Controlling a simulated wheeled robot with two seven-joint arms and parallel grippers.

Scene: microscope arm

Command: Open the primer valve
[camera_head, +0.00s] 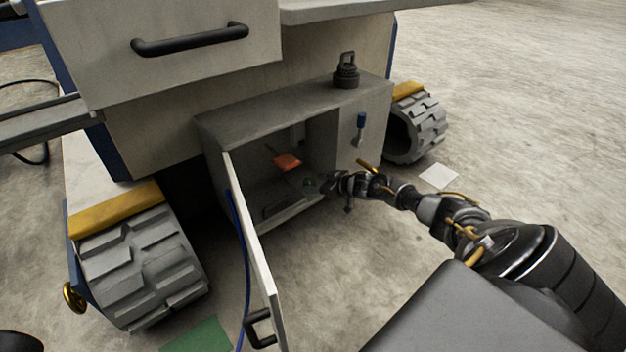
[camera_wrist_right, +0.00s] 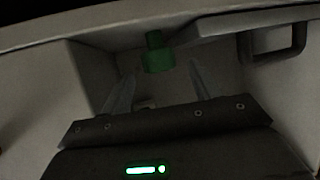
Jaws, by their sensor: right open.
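A green knob-like part (camera_wrist_right: 155,52), which may be the primer valve, shows in the right wrist view, ahead of and between my fingertips. In the head view a small green spot (camera_head: 310,183) shows at the mouth of the open compartment (camera_head: 322,140). My right gripper (camera_head: 328,183) is at that opening, coming in from the right. Its two fingers (camera_wrist_right: 163,78) are apart with nothing clamped between them. An orange-red piece (camera_head: 288,162) is inside the compartment. My left gripper is not in view.
The compartment door (camera_head: 253,245) stands swung open on the left, with a black handle (camera_head: 259,328). A black ringed fitting (camera_head: 346,73) stands on the compartment's top. Treaded wheels (camera_head: 140,265) flank the compartment. The floor to the right is mostly clear.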

